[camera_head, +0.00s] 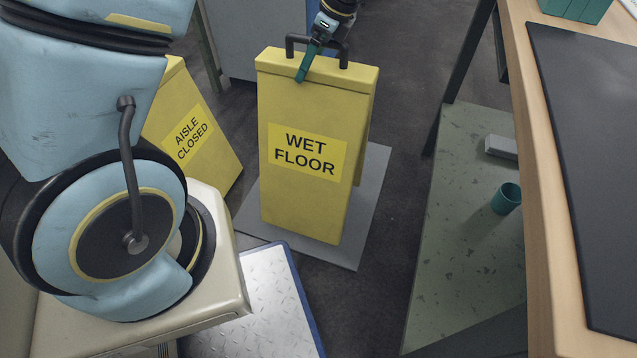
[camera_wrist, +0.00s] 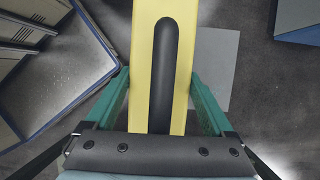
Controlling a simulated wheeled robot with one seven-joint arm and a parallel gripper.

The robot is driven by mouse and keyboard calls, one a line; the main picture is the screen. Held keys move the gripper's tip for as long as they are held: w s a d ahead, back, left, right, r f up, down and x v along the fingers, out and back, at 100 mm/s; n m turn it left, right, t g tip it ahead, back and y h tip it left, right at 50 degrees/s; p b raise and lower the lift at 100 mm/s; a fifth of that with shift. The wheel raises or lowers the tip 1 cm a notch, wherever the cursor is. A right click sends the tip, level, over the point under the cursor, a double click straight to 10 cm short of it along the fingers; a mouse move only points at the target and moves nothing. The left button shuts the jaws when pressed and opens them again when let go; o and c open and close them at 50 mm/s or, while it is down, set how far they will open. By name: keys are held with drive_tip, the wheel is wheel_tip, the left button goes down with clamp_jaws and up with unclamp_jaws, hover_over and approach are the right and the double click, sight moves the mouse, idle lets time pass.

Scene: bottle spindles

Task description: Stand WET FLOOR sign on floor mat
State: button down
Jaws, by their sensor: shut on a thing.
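The yellow WET FLOOR sign (camera_head: 312,205) is upright in the head view, with a dark handle (camera_head: 345,55) on top. My gripper (camera_head: 303,72) is at the top of this sign, shut on it at the handle. In the wrist view, the teal fingers (camera_wrist: 160,100) lie on either side of the sign's yellow top (camera_wrist: 142,40) and its dark handle (camera_wrist: 163,65). The grey floor mat (camera_head: 368,195) lies under and around the sign; it also shows in the wrist view (camera_wrist: 217,60). I cannot tell whether the sign's lower edge touches the mat.
A yellow AISLE CLOSED sign (camera_head: 215,145) stands to the left, partly behind my arm. A metal tread plate with blue edge (camera_head: 255,305) lies in front. On the right are a wooden-edged table (camera_head: 545,200) and a green low shelf (camera_head: 450,230) with a teal cup (camera_head: 506,198).

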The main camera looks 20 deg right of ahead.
sight(331, 65)
drive_tip(key=shift+a+f, duration=0.1)
drive_tip(key=shift+f, duration=0.35)
drive_tip(key=shift+t, duration=0.3)
drive_tip(key=shift+f+b, duration=1.1)
drive_tip(key=shift+f, duration=4)
unclamp_jaws()
drive_tip(key=p+v, duration=0.1)
drive_tip(key=v, duration=0.7)
drive_tip(key=p+v, duration=0.1)
drive_tip(key=v, duration=0.3)
drive_tip(key=shift+a+r+p, duration=0.2)
drive_tip(key=shift+a+p, duration=0.05)
drive_tip(key=shift+p, duration=0.1)
